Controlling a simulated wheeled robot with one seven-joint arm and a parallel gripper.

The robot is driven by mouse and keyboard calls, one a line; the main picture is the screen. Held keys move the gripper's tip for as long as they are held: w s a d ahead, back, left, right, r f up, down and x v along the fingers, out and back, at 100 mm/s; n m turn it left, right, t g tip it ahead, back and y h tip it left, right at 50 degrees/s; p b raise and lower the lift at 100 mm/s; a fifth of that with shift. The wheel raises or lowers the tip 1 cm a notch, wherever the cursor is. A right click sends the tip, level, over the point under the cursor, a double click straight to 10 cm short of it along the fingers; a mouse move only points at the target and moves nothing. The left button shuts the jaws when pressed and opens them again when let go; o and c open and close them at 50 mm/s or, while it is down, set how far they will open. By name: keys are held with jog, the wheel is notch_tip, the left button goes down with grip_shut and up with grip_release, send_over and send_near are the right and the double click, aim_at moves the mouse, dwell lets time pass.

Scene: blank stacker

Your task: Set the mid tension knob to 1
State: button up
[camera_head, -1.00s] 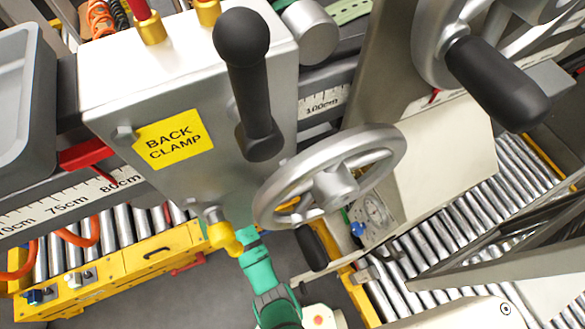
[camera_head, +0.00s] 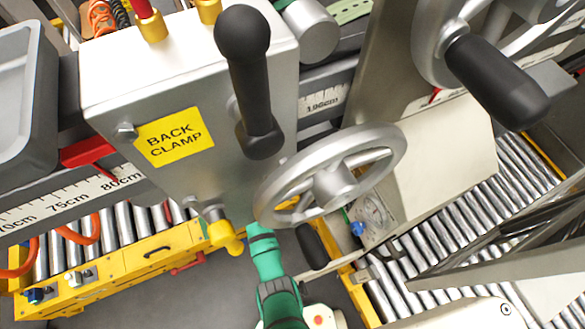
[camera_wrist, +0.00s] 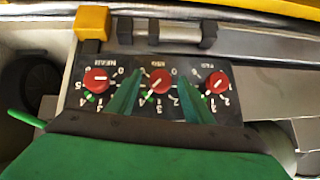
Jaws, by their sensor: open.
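In the wrist view a dark panel (camera_wrist: 65,92) carries three red knobs in a row, its lettering upside down. The middle knob (camera_wrist: 160,79) has a white pointer line aimed toward the lower left; the small digits around it are hard to read. The left knob (camera_wrist: 96,80) and the right knob (camera_wrist: 218,82) flank it. My green gripper (camera_wrist: 160,74) is open, one finger on each side of the middle knob; contact cannot be told. In the head view my green arm reaches up beside the handwheel, and its fingers and the knobs are hidden.
A grey box labelled BACK CLAMP (camera_head: 236,178) with a black-handled lever and a spoked handwheel (camera_head: 335,185) stand close above my arm. A yellow fitting (camera_head: 225,238) is just left of it. Roller conveyors (camera_head: 480,215) lie at both sides. A yellow block (camera_wrist: 92,22) borders the panel.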

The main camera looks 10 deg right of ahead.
jog(key=shift+d, duration=0.1)
jog(key=c, duration=1.1)
jog(key=shift+o, duration=0.3)
jog(key=shift+w, duration=0.2)
jog(key=g, duration=0.1)
jog(key=n+g, duration=0.1)
jog(key=shift+w+g, duration=0.25)
jog(key=shift+g, duration=0.05)
jog(key=n+g+h, duration=0.1)
jog(key=n+g, duration=0.1)
jog(key=shift+w+g, duration=0.2)
jog(key=shift+g, duration=0.2)
jog(key=shift+c, duration=0.2)
jog(key=shift+o, duration=0.2)
jog(key=shift+g, duration=0.4)
jog(key=shift+f+n+g+h, duration=0.15)
jog(key=shift+n+g+h, duration=0.25)
jog(key=shift+n, duration=0.1)
